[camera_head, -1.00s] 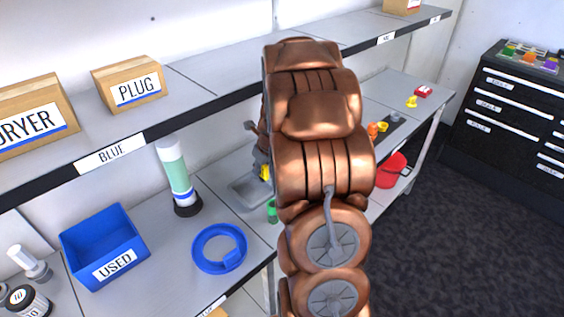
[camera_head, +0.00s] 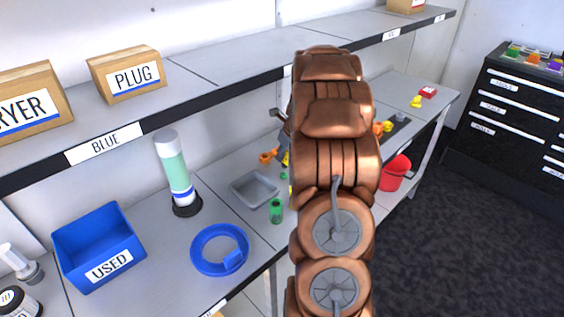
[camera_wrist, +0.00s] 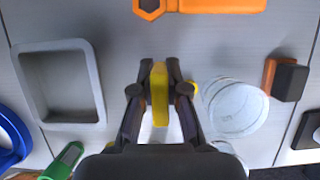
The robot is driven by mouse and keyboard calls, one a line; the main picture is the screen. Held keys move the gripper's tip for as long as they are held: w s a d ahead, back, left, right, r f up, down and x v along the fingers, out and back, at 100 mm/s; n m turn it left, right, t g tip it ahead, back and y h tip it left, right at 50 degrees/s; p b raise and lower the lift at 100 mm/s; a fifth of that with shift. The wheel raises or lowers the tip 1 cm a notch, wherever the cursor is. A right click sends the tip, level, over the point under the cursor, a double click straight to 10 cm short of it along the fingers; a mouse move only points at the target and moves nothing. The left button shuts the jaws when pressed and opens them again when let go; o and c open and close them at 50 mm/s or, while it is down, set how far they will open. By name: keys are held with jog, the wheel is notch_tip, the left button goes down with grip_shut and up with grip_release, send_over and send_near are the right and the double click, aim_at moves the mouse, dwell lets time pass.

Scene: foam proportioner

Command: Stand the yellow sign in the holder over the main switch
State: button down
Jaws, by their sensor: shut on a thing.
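My gripper (camera_wrist: 159,78) is shut on a narrow yellow piece (camera_wrist: 160,98), which looks like the yellow sign seen edge-on. It is held above the grey bench, between a grey tray and a pale round object in the wrist view. In the head view my arm hides most of the gripper, and only a bit of yellow (camera_head: 285,160) shows at its left edge. I cannot make out the main switch or its holder in either view.
In the wrist view, an orange tool (camera_wrist: 205,5), a pale round object (camera_wrist: 236,108) and an orange-black block (camera_wrist: 286,79) surround the gripper. A shelf (camera_head: 210,75) runs above.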

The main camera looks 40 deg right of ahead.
jog(key=shift+f+b, duration=0.5)
jog(key=shift+f, duration=0.4)
jog(key=shift+r, duration=0.1)
jog(key=c, duration=1.2)
grip_release()
jog(key=b+v, duration=0.1)
jog(key=v, duration=1.1)
jog(key=shift+a+b, duration=0.1)
jog(key=shift+b, duration=0.2)
